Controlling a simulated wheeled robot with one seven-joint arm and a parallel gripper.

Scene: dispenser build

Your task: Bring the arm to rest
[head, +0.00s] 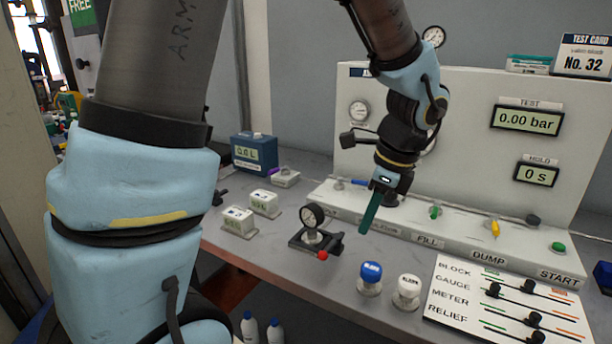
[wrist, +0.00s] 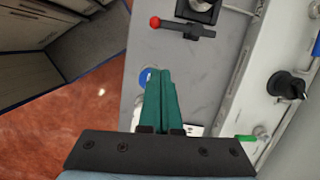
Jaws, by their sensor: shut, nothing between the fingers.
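My gripper (head: 370,214) has green fingers and hangs from my arm over the bench, just right of the gauge stand (head: 312,232). The fingers point down and are closed together with nothing between them. In the wrist view my gripper (wrist: 162,75) shows its two green fingers side by side, above the grey bench top. A blue-topped knob (wrist: 150,77) is partly hidden behind the fingers there. I cannot tell the exact height of the fingertips above the bench.
A white test panel (head: 465,170) with displays stands behind my gripper. A blue knob (head: 371,272), a white knob (head: 408,286) and a slider board (head: 495,310) are at the front right. Small white boxes (head: 264,202) and a blue meter (head: 254,152) stand to the left.

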